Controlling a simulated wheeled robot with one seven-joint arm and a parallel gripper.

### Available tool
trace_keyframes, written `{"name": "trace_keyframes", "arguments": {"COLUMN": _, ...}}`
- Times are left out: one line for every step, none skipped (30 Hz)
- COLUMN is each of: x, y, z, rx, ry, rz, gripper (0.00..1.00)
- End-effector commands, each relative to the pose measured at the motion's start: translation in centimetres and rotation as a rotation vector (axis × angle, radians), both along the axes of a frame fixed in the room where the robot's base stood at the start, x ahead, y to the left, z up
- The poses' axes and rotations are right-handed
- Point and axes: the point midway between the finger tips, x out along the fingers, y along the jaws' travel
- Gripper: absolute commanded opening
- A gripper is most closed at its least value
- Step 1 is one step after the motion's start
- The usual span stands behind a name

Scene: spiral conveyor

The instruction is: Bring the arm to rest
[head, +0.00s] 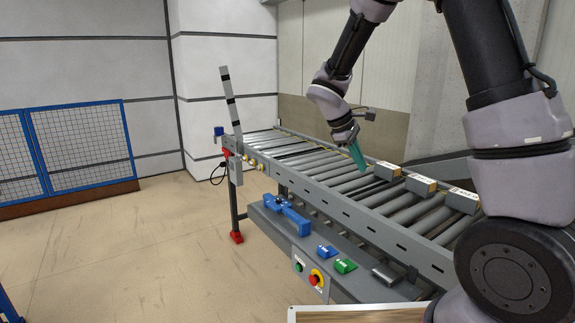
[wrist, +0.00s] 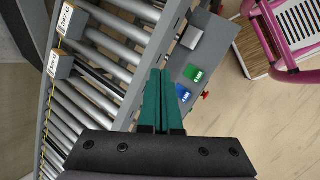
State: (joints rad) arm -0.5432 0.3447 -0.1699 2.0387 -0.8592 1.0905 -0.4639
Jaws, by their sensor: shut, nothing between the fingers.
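My gripper (head: 357,155) has green fingers and hangs over the roller conveyor (head: 325,191), pointing down. In the wrist view the two green fingers (wrist: 160,80) lie together, shut, with nothing between them. My dark arm with grey joints reaches in from the right of the head view. I cannot tell the exact height of the fingertips above the rollers.
Several small labelled boxes (head: 420,185) sit on the conveyor's right part. A grey shelf in front holds a blue tool (head: 287,214), a blue item (head: 327,251), a green item (head: 345,265) and a button box (head: 309,272). A blue mesh fence (head: 80,145) stands left. The left floor is clear.

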Motion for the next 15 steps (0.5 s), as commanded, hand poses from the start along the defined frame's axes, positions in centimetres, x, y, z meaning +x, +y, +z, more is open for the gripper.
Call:
{"name": "trace_keyframes", "arguments": {"x": -1.2, "y": -0.9, "z": 2.0, "rx": 0.068, "ry": -0.041, "rz": -0.077, "gripper": 0.00}}
{"name": "trace_keyframes", "arguments": {"x": -1.9, "y": -1.3, "z": 3.0, "rx": 0.107, "ry": -0.062, "rz": -0.123, "gripper": 0.00}}
{"name": "trace_keyframes", "arguments": {"x": -2.8, "y": -1.8, "z": 4.1, "rx": 0.156, "ry": -0.090, "rz": -0.180, "gripper": 0.00}}
{"name": "trace_keyframes", "arguments": {"x": -3.5, "y": -2.2, "z": 5.1, "rx": 0.194, "ry": -0.113, "rz": -0.224, "gripper": 0.00}}
{"name": "trace_keyframes", "arguments": {"x": -4.3, "y": -2.5, "z": 5.9, "rx": 0.232, "ry": -0.134, "rz": -0.267, "gripper": 0.00}}
{"name": "trace_keyframes", "arguments": {"x": -5.3, "y": -2.9, "z": 7.0, "rx": 0.282, "ry": -0.162, "rz": -0.324, "gripper": 0.00}}
{"name": "trace_keyframes", "arguments": {"x": -6.1, "y": -3.2, "z": 7.9, "rx": 0.318, "ry": -0.185, "rz": -0.368, "gripper": 0.00}}
{"name": "trace_keyframes", "arguments": {"x": -6.9, "y": -3.4, "z": 8.7, "rx": 0.355, "ry": -0.206, "rz": -0.409, "gripper": 0.00}}
{"name": "trace_keyframes", "arguments": {"x": -7.9, "y": -3.7, "z": 9.7, "rx": 0.404, "ry": -0.236, "rz": -0.463, "gripper": 0.00}}
{"name": "trace_keyframes", "arguments": {"x": -8.7, "y": -3.9, "z": 10.4, "rx": 0.440, "ry": -0.257, "rz": -0.505, "gripper": 0.00}}
{"name": "trace_keyframes", "arguments": {"x": -9.5, "y": -4.1, "z": 11.2, "rx": 0.476, "ry": -0.279, "rz": -0.545, "gripper": 0.00}}
{"name": "trace_keyframes", "arguments": {"x": -10.6, "y": -4.3, "z": 12.1, "rx": 0.524, "ry": -0.309, "rz": -0.599, "gripper": 0.00}}
{"name": "trace_keyframes", "arguments": {"x": -11.4, "y": -4.5, "z": 12.8, "rx": 0.561, "ry": -0.332, "rz": -0.637, "gripper": 0.00}}
{"name": "trace_keyframes", "arguments": {"x": -12.2, "y": -4.6, "z": 13.4, "rx": 0.596, "ry": -0.354, "rz": -0.677, "gripper": 0.00}}
{"name": "trace_keyframes", "arguments": {"x": -13.3, "y": -4.7, "z": 14.2, "rx": 0.644, "ry": -0.384, "rz": -0.727, "gripper": 0.00}}
